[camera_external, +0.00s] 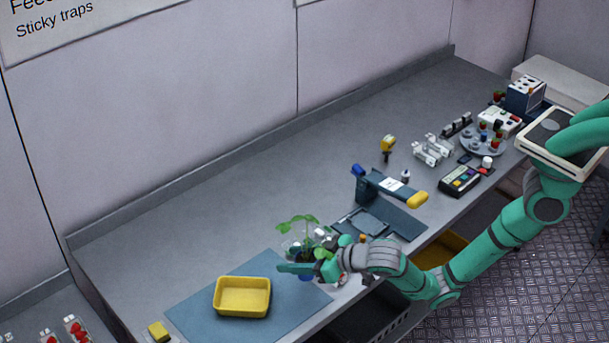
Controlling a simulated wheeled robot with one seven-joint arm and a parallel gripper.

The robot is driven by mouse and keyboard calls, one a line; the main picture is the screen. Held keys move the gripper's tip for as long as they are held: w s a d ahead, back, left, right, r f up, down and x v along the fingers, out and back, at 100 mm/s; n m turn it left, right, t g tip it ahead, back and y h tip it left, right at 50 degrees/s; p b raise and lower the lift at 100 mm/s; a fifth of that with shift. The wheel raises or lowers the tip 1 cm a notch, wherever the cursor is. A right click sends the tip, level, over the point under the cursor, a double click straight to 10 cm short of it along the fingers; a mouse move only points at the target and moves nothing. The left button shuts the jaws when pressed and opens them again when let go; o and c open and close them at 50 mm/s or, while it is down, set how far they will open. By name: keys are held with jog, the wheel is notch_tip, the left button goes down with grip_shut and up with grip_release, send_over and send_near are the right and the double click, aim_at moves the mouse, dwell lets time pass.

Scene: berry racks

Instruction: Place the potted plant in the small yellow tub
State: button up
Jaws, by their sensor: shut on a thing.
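The potted plant (303,228) has broad green leaves on thin stems. My gripper (298,268) is at the plant's base and shut on it; the pot is mostly hidden behind my fingers, with a little blue showing below them. The small yellow tub (242,297) stands upright and looks empty on a blue mat, to the left of my gripper and a little nearer the front edge. The plant and my gripper are apart from the tub, over the right part of the mat. I cannot tell whether the pot touches the mat.
The blue mat (192,314) lies near the bench's front left. A small yellow block (158,331) lies left of it. Clear items stand close behind my gripper. The bench behind the tub is clear.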

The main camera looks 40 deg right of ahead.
notch_tip(320, 180, up, 2)
jog(key=w+m+h, duration=0.1)
jog(key=w, duration=0.1)
send_over(232, 280)
jog(key=s+d, duration=0.1)
jog(key=s, duration=0.2)
jog(key=shift+h, duration=0.3)
jog(key=f, duration=0.8)
jog(key=shift+s+d+f, duration=0.15)
jog(key=shift+d, duration=0.05)
jog(key=shift+w+a+f, duration=0.35)
jog(key=shift+f, duration=1.85)
jog(key=o, duration=1.1)
jog(key=shift+f, duration=0.1)
jog(key=shift+c, duration=0.2)
